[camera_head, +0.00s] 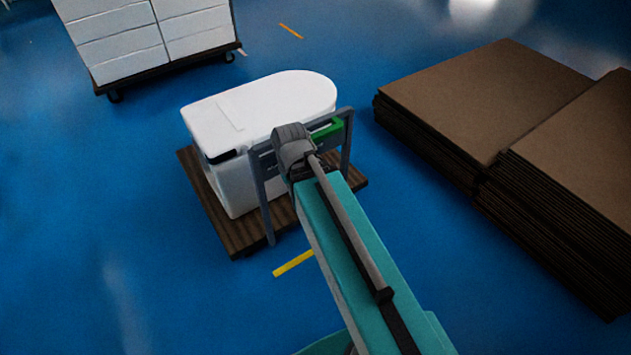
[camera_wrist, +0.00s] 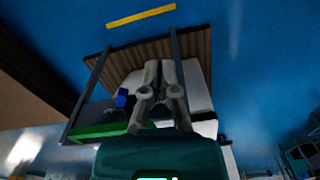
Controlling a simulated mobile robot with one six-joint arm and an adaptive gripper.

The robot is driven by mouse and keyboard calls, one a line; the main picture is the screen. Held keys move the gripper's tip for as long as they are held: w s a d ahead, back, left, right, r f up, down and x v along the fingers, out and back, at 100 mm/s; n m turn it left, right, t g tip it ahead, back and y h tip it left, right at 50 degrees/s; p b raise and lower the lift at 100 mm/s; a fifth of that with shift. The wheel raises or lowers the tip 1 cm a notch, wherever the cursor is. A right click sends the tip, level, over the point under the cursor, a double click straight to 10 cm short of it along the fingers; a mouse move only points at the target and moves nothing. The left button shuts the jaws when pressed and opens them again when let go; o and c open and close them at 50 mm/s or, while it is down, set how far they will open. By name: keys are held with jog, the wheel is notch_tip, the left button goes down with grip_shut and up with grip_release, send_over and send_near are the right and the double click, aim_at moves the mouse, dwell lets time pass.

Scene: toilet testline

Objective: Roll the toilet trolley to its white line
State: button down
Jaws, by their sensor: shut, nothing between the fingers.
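The trolley is a brown wooden platform (camera_head: 235,235) with a grey upright handle frame (camera_head: 262,195); a green piece (camera_head: 327,129) sits on its top bar. A white toilet (camera_head: 270,105) stands on the platform. In the wrist view the platform (camera_wrist: 195,44), a frame post (camera_wrist: 90,85) and the green piece (camera_wrist: 100,130) show. My gripper (camera_wrist: 160,70) is shut and empty, its fingers pointing over the platform and toilet. In the head view my arm's end is at the handle frame and hides the fingers. I cannot tell whether they touch anything. A short pale floor mark (camera_head: 243,52) lies near the box cart.
A dark cart with stacked white boxes (camera_head: 125,45) stands at the upper left. Brown flat stacks (camera_head: 490,95) fill the right side. A yellow floor strip (camera_head: 293,263) lies before the trolley, an orange one (camera_head: 291,30) beyond it. The blue floor at left is clear.

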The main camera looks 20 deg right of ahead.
dwell(0.4)
jog(key=c, duration=1.1)
grip_release()
jog(key=shift+f, duration=0.1)
jog(key=o, duration=0.5)
jog(key=shift+w+f+y+b, duration=0.3)
jog(key=shift+f+b, duration=0.2)
jog(key=shift+b, duration=0.1)
jog(key=shift+c, duration=0.2)
jog(key=shift+o, duration=1.2)
jog(key=w+f+m+t+y+b, duration=0.1)
jog(key=w+f+y+b, duration=0.3)
jog(key=f+b, duration=0.2)
jog(key=shift+w+d+f+m+t+b, duration=0.2)
jog(key=shift+d+m+t+b, duration=0.2)
jog(key=shift+b, duration=0.7)
jog(key=w+d+f+m+t+y+b, duration=0.2)
jog(key=w+d+t+y+b, duration=0.15)
jog(key=d+b, duration=0.35)
jog(key=w+d+f+m+t+y+b, duration=0.25)
jog(key=w+d+t+b, duration=0.25)
jog(key=b, duration=0.4)
jog(key=d+r+m+t+b, duration=0.1)
jog(key=d+m+t+b, duration=0.3)
jog(key=d, duration=0.6)
jog(key=t+b, duration=0.2)
jog(key=shift+w+d+r+y+b, duration=0.3)
jog(key=shift+d+r+y+b, duration=0.1)
